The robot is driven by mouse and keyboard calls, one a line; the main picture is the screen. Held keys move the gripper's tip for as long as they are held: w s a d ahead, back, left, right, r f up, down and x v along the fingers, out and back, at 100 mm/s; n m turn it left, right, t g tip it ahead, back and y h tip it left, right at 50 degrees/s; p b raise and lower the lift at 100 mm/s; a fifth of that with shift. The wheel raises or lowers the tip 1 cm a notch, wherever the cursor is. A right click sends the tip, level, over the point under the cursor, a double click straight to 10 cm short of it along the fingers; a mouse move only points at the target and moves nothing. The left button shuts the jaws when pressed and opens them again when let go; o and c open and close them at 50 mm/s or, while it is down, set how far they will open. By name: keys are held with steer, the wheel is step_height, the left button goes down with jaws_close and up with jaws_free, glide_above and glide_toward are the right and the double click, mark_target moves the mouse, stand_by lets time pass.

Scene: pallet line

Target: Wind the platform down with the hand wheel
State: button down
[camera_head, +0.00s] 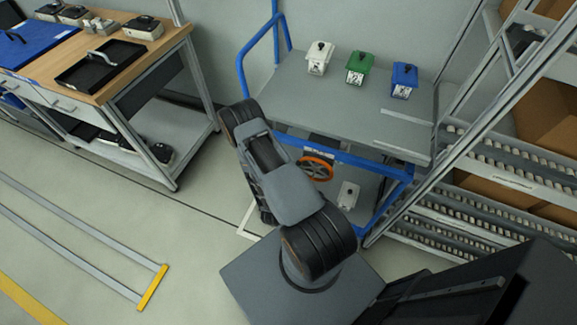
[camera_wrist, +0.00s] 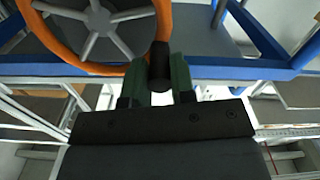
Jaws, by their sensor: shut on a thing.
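The hand wheel (camera_head: 316,170) has an orange rim and grey spokes and sits at the front of a blue-framed cart. In the wrist view the hand wheel (camera_wrist: 95,35) fills the upper left, with a black handle (camera_wrist: 159,62) at the right of its rim. My gripper (camera_wrist: 162,85) is shut on this handle, one dark green finger on each side. The grey platform (camera_head: 345,100) is the cart's top and carries a white, a green and a blue lantern-like box. In the head view my arm hides my gripper.
A small white box (camera_head: 348,194) is on the cart's lower level, under the platform. A roller rack (camera_head: 510,180) stands close at the right. A wooden workbench (camera_head: 130,60) with trays stands at the left. The floor (camera_head: 120,215) between is largely clear.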

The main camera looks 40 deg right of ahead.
steer(key=shift+w+f, duration=0.1)
steer(key=shift+f, duration=0.1)
stand_by(0.4)
steer(key=c, duration=1)
jaws_free()
steer(key=shift+o, duration=0.2)
